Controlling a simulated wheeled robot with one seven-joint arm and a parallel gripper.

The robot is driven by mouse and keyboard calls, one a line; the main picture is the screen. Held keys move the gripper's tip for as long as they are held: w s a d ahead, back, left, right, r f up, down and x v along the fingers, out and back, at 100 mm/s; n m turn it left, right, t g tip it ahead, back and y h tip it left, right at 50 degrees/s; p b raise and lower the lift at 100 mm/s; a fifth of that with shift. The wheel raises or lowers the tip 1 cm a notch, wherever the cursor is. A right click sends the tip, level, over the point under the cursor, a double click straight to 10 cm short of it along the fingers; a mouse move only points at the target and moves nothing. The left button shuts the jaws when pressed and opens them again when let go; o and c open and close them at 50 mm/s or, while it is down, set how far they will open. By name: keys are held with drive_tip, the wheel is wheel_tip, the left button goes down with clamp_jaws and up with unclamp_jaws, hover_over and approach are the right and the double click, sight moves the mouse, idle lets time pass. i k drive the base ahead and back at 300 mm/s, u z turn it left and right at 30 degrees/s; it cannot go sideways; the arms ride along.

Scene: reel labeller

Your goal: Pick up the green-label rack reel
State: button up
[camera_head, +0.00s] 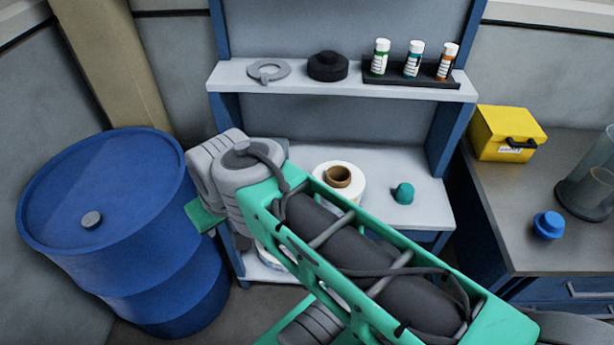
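A small upright cylinder with a white top and a green label (380,58) stands at the left end of a black rack (425,79) on the upper shelf. Beside it in the rack stand a similar one with a teal label (413,60) and one with an orange label (446,63). I take the green-labelled one as the green-label rack reel. My green and grey arm crosses the lower middle of the view, below and apart from the rack. My gripper's fingers do not show.
The upper shelf (300,88) also holds a flat grey ring (269,71) and a black round piece (327,67). A white roll (348,171) and a teal knob (404,193) sit on the lower shelf. A blue drum (120,240) stands left; a yellow box (505,133) sits on the right counter.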

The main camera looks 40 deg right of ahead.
sight(351, 184)
drive_tip(key=z, duration=0.35)
drive_tip(key=i, duration=0.9)
drive_tip(key=z, duration=0.65)
